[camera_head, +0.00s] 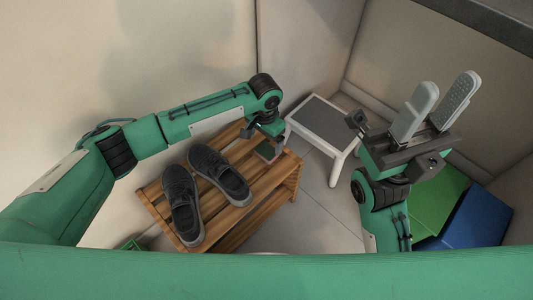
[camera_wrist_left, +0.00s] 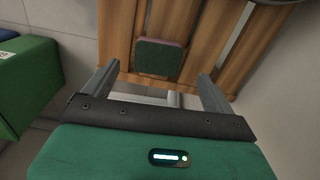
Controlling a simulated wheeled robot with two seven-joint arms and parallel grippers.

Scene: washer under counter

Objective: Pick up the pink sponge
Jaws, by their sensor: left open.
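The sponge (camera_head: 267,151) lies flat on the slatted wooden bench, near its right end. Its top looks dark green, with a pinkish edge along its side. It also shows in the left wrist view (camera_wrist_left: 160,57), ahead of the fingers and roughly centred between them. My left gripper (camera_head: 266,132) is just above and behind the sponge in the head view. In the left wrist view its two fingers (camera_wrist_left: 158,74) are spread apart with nothing between them. My right gripper (camera_head: 447,84) is raised at the right, with its fingers pointing up, apart and empty.
A pair of dark grey shoes (camera_head: 202,190) stands on the wooden bench (camera_head: 268,187), left of the sponge. A white step stool (camera_head: 326,124) with a grey top is beyond the bench. Green (camera_head: 435,203) and blue (camera_head: 478,218) boxes are at the lower right. Walls are close behind.

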